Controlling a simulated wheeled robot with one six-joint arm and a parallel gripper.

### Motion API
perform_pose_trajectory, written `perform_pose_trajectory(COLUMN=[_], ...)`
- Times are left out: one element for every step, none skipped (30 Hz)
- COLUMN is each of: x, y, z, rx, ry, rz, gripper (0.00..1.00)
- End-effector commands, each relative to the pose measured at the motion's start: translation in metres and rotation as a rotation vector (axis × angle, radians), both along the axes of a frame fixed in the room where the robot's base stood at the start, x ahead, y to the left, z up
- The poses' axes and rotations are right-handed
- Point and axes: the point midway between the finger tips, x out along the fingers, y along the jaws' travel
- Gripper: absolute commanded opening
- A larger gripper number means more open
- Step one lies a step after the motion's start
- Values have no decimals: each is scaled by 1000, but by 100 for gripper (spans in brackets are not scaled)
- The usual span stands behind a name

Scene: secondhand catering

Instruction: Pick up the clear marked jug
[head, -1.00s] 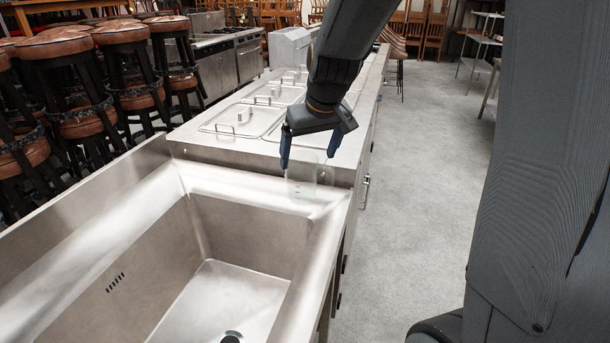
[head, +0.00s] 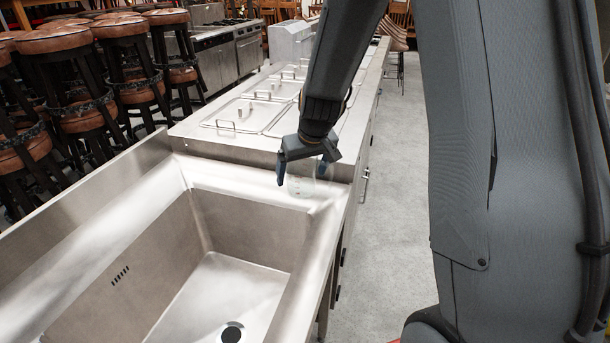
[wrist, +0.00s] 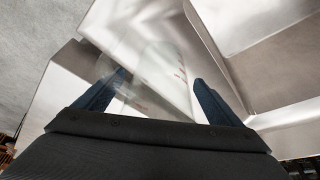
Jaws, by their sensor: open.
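The clear jug (head: 302,186) stands on the far right corner of the steel sink's rim in the head view. It is see-through with small reddish marks. In the wrist view the jug (wrist: 158,85) shows faintly between and beyond the blue fingertips. My gripper (head: 302,172) is open and points down at the jug, with its fingers on either side of the jug's upper part. I cannot tell whether a finger touches it.
The deep sink basin (head: 240,270) lies just in front. A steel counter with lidded pans (head: 245,115) runs behind the jug. Several bar stools (head: 125,65) stand at the left. Grey floor (head: 390,220) is open to the right.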

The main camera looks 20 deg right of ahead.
Motion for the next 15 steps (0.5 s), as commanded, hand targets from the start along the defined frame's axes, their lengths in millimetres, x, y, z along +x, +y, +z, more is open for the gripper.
perform_pose_trajectory(x=[0, 1, 1, 1, 1, 1, 0, 0, 0, 0, 0, 0, 0, 0, 0], y=[0, 0, 0, 0, 0, 0, 0, 0, 0, 0, 0, 0, 0, 0, 0], z=[0, 0, 0, 0, 0, 0, 0, 0, 0, 0, 0, 0, 0, 0, 0], rx=[0, 0, 0, 0, 0, 0, 0, 0, 0, 0, 0, 0, 0, 0, 0], ry=[-1, -1, -1, -1, -1, -1, -1, -1, -1, -1, -1, -1, -1, -1, -1], rz=[0, 0, 0, 1, 1, 1, 1, 1, 1, 1, 1, 1, 1, 1, 1], gripper=[89, 89, 89, 89, 89, 89, 86, 81, 74, 69, 64, 57, 52, 47, 44])
